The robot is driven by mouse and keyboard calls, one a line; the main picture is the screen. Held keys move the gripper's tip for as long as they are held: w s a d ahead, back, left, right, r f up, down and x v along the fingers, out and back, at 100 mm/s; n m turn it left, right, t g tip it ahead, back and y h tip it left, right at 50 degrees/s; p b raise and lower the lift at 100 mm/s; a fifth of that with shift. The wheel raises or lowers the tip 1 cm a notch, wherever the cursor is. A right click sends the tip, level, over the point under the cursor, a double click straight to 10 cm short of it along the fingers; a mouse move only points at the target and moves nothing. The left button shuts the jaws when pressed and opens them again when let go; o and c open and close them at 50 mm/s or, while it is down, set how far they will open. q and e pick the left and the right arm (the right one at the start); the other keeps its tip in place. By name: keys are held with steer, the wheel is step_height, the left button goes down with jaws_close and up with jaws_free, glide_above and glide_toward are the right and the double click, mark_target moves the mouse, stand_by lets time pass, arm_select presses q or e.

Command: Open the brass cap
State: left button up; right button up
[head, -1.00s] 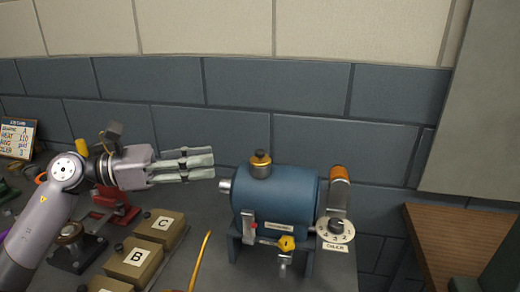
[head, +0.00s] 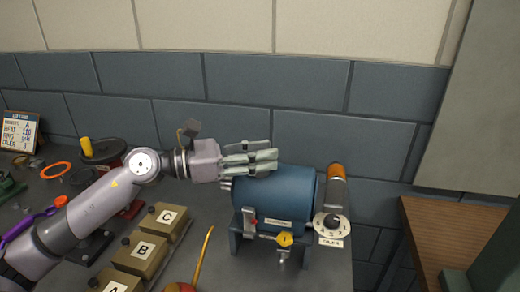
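The blue casing (head: 285,192) stands on a stand on the bench, right of centre. The brass cap on its top is hidden behind my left gripper's fingers. My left gripper (head: 268,155) reaches in from the left over the top left of the casing, at the cap's place. Its fingers are apart, with a gap between the upper and lower ones. I cannot tell whether they touch the cap. My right gripper is not in view.
The casing's front has a red-tipped lever (head: 249,221) and a yellow knob (head: 285,239). A numbered dial (head: 332,226) is at its right end. Boxes lettered C (head: 165,222) and B (head: 141,252) stand left. A yellow curved rod (head: 202,258) rises in front. A wooden surface (head: 450,240) is right.

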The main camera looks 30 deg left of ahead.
arm_select(q)
steer(key=shift+c, duration=1.4)
jaws_close()
steer(key=shift+r, duration=0.15)
